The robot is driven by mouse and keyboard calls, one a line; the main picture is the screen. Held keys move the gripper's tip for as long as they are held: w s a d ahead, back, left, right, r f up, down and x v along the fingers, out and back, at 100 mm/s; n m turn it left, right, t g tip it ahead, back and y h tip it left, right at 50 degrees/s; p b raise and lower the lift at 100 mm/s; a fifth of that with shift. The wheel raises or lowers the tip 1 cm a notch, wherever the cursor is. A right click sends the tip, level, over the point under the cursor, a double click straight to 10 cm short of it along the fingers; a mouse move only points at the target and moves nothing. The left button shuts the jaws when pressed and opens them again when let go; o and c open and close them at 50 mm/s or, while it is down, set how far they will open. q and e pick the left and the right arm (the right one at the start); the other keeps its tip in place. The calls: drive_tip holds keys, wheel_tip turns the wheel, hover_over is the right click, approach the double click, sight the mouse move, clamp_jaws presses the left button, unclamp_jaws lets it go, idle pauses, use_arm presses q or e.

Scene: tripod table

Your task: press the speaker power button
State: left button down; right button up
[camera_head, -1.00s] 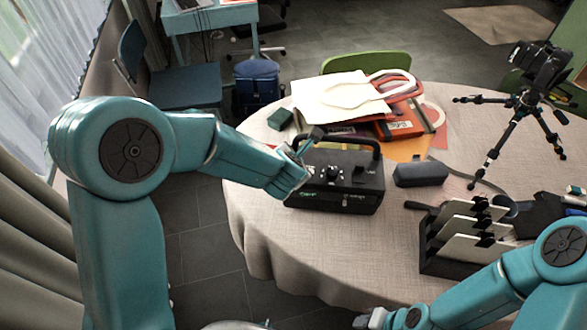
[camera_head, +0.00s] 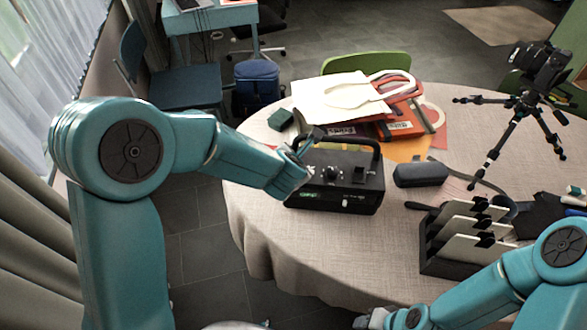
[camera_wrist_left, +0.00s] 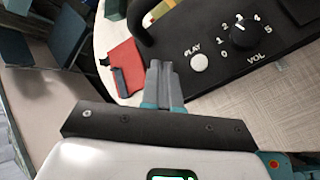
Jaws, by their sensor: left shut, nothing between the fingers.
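The speaker (camera_head: 345,198) is a black box with a carry handle, standing upright near the left edge of the round table. In the left wrist view its top panel (camera_wrist_left: 222,82) shows a round white button (camera_wrist_left: 199,62) marked PLAY and a black VOL knob (camera_wrist_left: 243,31). No button labelled power is readable. My left gripper (camera_wrist_left: 165,68) is shut and empty; its fingertips are just left of the PLAY button, over or beside the panel's edge. Whether they touch is unclear. In the head view my left wrist hides the speaker's left end. My right gripper (camera_head: 368,319) is low at the bottom edge.
A dark case (camera_head: 420,174) lies right of the speaker. A black rack (camera_head: 455,262) stands in front right, and a camera tripod (camera_head: 520,115) at the back right. Bags and folders (camera_head: 338,97) lie behind the speaker. The cloth in front of it is clear.

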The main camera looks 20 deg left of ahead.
use_arm(q)
drive_tip(key=shift+f, duration=0.1)
idle(0.4)
drive_tip(key=shift+f+b, duration=0.35)
drive_tip(key=shift+b, duration=0.15)
drive_tip(key=shift+f+b, duration=0.4)
drive_tip(key=shift+b, duration=0.05)
idle(0.4)
idle(0.3)
drive_tip(key=shift+r+p, duration=0.65)
drive_tip(key=shift+r, duration=0.2)
wheel_tip(320, 180, up, 5)
drive_tip(key=p, duration=0.4)
